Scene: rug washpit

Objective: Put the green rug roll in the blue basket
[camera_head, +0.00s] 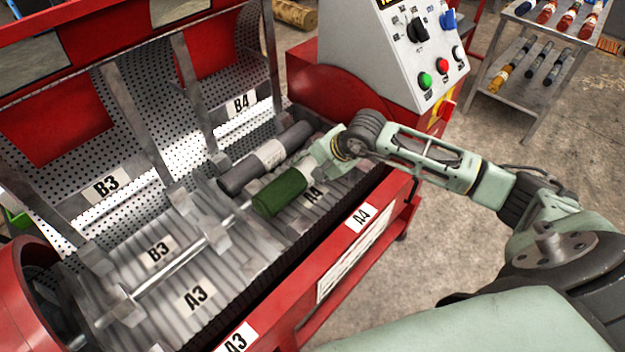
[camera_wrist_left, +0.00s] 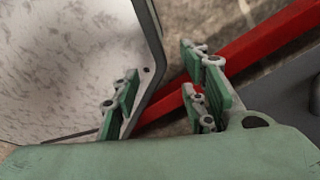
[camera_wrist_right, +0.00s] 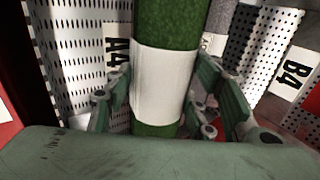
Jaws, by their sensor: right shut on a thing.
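The green rug roll (camera_head: 281,192) lies along the A4 bay of the red machine in the head view, beside a dark grey roll (camera_head: 240,175). My right gripper (camera_head: 326,154) is at its far end. In the right wrist view the green roll (camera_wrist_right: 168,25), with a white band (camera_wrist_right: 163,85), stands between the fingers of my right gripper (camera_wrist_right: 168,112), which is shut on it. My left gripper (camera_wrist_left: 165,105) shows only in the left wrist view, its fingers apart with nothing between them. No blue basket shows in any view.
The red machine (camera_head: 345,270) has bays marked A3, A4, B3 and B4, split by metal dividers and a rod. A control panel (camera_head: 385,50) stands behind my right arm. The floor (camera_head: 440,245) is bare.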

